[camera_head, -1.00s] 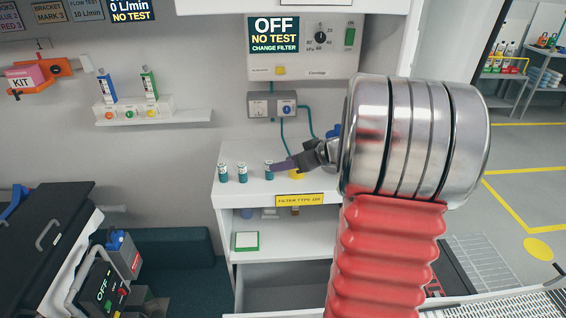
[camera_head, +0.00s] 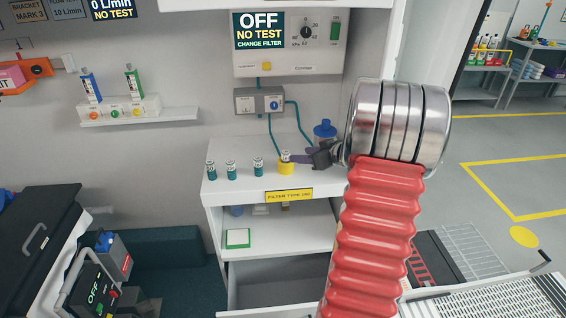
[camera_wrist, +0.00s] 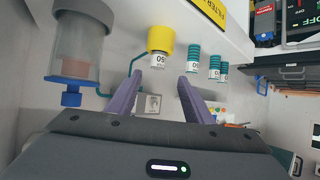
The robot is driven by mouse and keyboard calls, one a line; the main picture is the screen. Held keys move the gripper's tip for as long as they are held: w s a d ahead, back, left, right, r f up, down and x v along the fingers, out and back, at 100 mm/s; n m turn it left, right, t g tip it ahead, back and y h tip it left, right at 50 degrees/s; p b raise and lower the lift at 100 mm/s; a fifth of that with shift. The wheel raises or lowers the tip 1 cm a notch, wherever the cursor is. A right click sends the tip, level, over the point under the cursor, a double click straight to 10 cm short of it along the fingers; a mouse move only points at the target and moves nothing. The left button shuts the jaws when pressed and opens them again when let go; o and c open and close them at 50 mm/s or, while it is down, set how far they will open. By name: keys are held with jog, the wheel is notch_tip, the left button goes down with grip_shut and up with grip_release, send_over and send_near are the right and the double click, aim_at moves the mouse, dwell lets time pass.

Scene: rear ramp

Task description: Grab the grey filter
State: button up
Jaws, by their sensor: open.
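A small grey-white filter (camera_head: 286,156) stands upright in a yellow cup (camera_head: 286,168) on the white shelf top. In the wrist view, which is upside down, the filter (camera_wrist: 157,58) carries a dark printed label and sticks out of the yellow cup (camera_wrist: 160,38). My gripper (camera_head: 299,158) reaches in from the right, its purple fingers at the filter's height. In the wrist view my gripper (camera_wrist: 161,78) is open, one finger toward each side, with the filter just ahead of the tips. I cannot tell whether either finger touches it.
Several teal filters with pale tops (camera_head: 231,170) stand left of the yellow cup. A blue-lidded clear jar (camera_head: 324,132) stands behind my gripper; it also shows close in the wrist view (camera_wrist: 82,45). A test panel (camera_head: 290,42) and teal hoses (camera_head: 291,112) are on the wall behind.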

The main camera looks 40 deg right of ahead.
aim_at(288, 153)
jog(key=x, duration=0.6)
jog(key=shift+w+f, duration=0.1)
jog(key=shift+w, duration=0.1)
jog(key=shift+d+x, duration=0.2)
jog(key=shift+x, duration=2.4)
jog(key=shift+c, duration=0.7)
jog(key=c, duration=1)
jog(key=shift+r, duration=0.2)
notch_tip(288, 153, up, 10)
jog(key=shift+f, duration=0.1)
